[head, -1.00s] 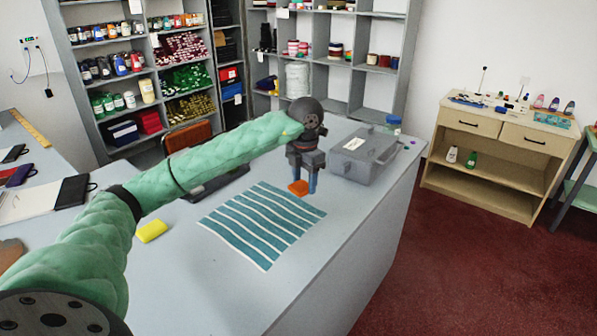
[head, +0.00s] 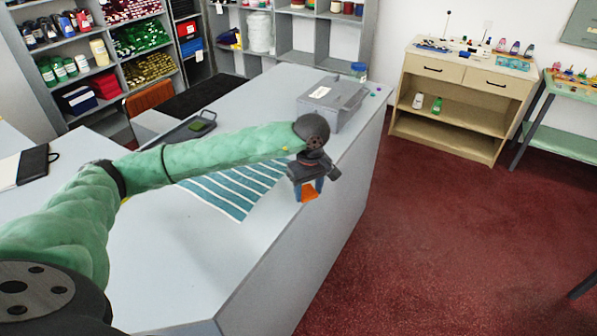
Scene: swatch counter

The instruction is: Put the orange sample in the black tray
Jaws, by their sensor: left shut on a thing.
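My left gripper (head: 308,194) is shut on the orange sample (head: 309,193), which shows between its fingertips. It holds the sample at the counter's right edge in the picture, by the near right side of the striped cloth; its height above the counter is hard to tell. The black tray (head: 176,134) lies on the counter to the left, beyond my left forearm and well apart from the gripper. A small dark green piece (head: 203,119) shows at the tray's right part. My right gripper is not in view.
The teal and white striped cloth (head: 228,198) lies partly under my forearm. A grey lidded box (head: 333,104) stands beyond the gripper, with a blue-lidded jar (head: 359,71) behind it. The near counter (head: 170,260) is bare. A brown chair back (head: 148,97) stands behind the counter.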

